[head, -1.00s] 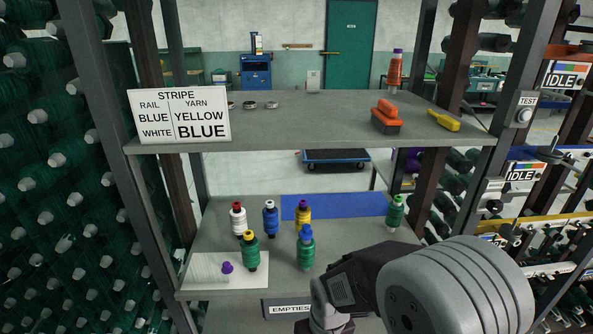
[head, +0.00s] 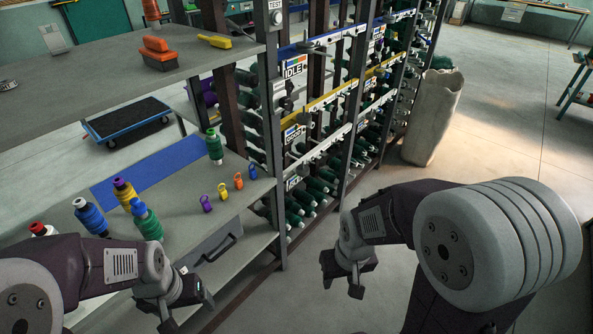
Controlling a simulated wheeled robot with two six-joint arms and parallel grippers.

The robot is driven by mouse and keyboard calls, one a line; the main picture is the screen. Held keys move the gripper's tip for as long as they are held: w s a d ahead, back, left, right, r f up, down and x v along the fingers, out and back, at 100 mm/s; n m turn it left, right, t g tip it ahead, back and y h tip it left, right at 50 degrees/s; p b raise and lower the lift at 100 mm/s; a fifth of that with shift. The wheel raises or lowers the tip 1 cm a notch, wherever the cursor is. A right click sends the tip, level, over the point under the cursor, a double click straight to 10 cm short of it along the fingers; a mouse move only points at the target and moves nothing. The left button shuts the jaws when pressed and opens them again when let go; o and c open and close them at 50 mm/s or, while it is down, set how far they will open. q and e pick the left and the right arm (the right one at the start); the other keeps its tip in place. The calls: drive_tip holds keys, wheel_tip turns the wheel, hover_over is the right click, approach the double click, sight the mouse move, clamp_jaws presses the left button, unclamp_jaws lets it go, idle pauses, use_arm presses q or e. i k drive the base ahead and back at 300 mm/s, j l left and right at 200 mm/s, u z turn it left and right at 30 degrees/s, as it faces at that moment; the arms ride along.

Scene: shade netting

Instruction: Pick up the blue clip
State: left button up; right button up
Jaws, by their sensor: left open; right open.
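The blue clip (head: 252,171) stands at the right end of a short row of clips on the lower grey shelf (head: 190,236), near its right edge. An orange clip (head: 238,180), a yellow clip (head: 222,191) and a purple clip (head: 206,203) make up the rest of the row, to its left. My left gripper (head: 186,313) is open and empty at the bottom, in front of the shelf and well short of the clips. My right gripper (head: 343,284) is open and empty over the floor, to the right of the shelf and apart from the clips.
A green spool (head: 215,148) stands just behind the row. Several other spools, including a green one with a blue top (head: 147,222), stand at left by a blue mat (head: 150,172). The upper shelf (head: 90,88) overhangs at left. A rack with coloured rails stands behind.

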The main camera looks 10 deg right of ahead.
sight(253, 173)
drive_tip(key=i+l+u, duration=0.3)
drive_tip(key=l+u, duration=0.3)
drive_tip(key=i+l+u, duration=0.15)
drive_tip(key=l+u, duration=0.45)
drive_tip(key=l, duration=0.15)
